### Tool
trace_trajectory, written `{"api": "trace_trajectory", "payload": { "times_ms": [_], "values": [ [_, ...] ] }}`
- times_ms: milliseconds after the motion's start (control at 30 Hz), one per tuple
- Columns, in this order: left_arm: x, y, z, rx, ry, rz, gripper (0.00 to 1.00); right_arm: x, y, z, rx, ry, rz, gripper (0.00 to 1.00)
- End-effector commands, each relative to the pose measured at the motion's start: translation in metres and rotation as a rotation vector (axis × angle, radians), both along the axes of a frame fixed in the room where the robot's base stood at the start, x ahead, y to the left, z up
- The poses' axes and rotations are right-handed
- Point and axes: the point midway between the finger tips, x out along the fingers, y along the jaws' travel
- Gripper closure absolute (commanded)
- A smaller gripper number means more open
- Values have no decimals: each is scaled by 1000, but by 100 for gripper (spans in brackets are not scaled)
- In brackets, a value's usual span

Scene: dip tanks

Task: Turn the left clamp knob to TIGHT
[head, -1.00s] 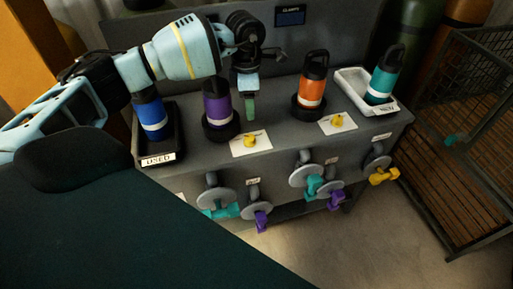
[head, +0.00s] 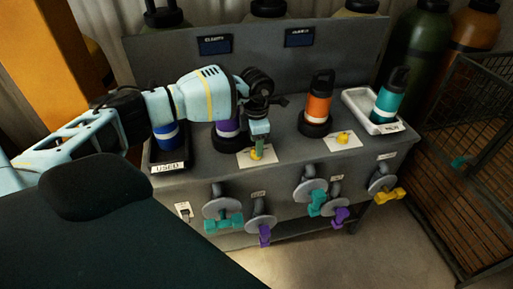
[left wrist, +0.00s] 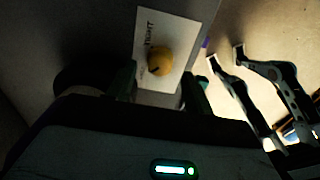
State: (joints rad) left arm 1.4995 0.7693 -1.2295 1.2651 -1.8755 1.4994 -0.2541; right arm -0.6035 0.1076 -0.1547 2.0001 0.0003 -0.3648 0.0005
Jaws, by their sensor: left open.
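The left clamp knob (head: 257,154) is yellow and sits on a white card on the bench top, in front of the purple bottle. In the left wrist view the knob (left wrist: 160,62) shows a dark mark on its lower-left side; the word TIGHT is on the card above it in the picture. My left gripper (head: 259,142) points down at the knob, partly hiding it. Its fingers are open, one on each side of the knob in the left wrist view; I cannot tell whether they touch it. My right gripper is not in view.
The purple bottle (head: 228,128) stands close behind my left gripper. A blue bottle (head: 166,134) is in the USED tray. The right knob (head: 343,138) and an orange bottle (head: 317,104) are to the right. A teal bottle (head: 391,95) stands in a white tray. Valves line the bench front.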

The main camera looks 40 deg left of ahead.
Motion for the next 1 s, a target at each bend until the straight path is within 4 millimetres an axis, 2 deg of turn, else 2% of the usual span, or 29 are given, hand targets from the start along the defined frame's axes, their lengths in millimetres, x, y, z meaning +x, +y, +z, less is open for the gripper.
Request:
{"api": "trace_trajectory", "payload": {
  "times_ms": [33,200,567,667,900,1000],
  "values": [
    [-1,0,-8,2,4,0,48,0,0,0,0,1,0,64],
    [-1,1,-25,1,3,1,48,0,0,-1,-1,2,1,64],
    [0,0,-30,0,0,0,48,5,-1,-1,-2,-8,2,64],
    [0,0,-30,0,0,0,58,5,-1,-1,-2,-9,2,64],
    [0,0,-30,0,0,0,90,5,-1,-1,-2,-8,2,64],
    [0,0,-30,0,0,-1,93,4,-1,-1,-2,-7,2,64]
  ]
}}
